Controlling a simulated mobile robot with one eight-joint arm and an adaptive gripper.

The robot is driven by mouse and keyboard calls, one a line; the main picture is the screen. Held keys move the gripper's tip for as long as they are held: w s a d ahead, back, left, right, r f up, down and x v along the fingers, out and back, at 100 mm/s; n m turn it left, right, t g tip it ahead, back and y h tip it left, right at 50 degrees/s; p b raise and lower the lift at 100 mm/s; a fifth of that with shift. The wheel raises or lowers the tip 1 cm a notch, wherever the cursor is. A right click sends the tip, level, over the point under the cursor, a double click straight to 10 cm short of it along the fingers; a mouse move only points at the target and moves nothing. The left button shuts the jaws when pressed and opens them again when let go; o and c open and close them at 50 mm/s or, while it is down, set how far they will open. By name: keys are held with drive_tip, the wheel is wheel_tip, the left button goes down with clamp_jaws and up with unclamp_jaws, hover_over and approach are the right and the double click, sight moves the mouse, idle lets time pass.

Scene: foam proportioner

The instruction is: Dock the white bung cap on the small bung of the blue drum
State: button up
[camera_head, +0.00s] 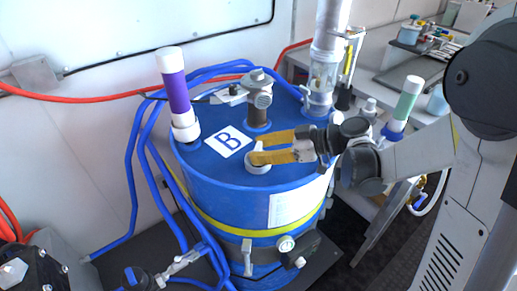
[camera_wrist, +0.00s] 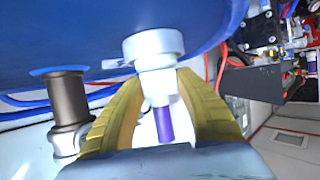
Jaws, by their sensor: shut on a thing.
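The blue drum (camera_head: 230,185) stands in the middle of the head view, with a label marked B on its top. My gripper (camera_head: 254,148) reaches in from the right, its yellow fingers low over the drum top. It is shut on the white bung cap (camera_head: 258,168), whose rim shows below the fingertips. In the wrist view the white cap (camera_wrist: 153,45) shows a wide disc and narrower body at the fingertips (camera_wrist: 158,82), close to the blue drum surface (camera_wrist: 100,25). I cannot tell whether it touches the drum. The small bung cannot be made out.
A purple tube with white ends (camera_head: 177,90) stands at the drum's left edge. A brown post with a metal fitting (camera_head: 258,112) stands behind my fingers, and a clear cylinder (camera_head: 321,80) behind right. Blue hoses (camera_head: 133,180) run down the left side.

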drive_tip(key=shift+f+b, duration=0.3)
drive_tip(key=shift+f, duration=0.1)
drive_tip(key=o, duration=0.8)
drive_tip(key=shift+d, duration=0.1)
drive_tip(key=shift+p+v, duration=1.4)
drive_tip(key=shift+v, duration=4.05)
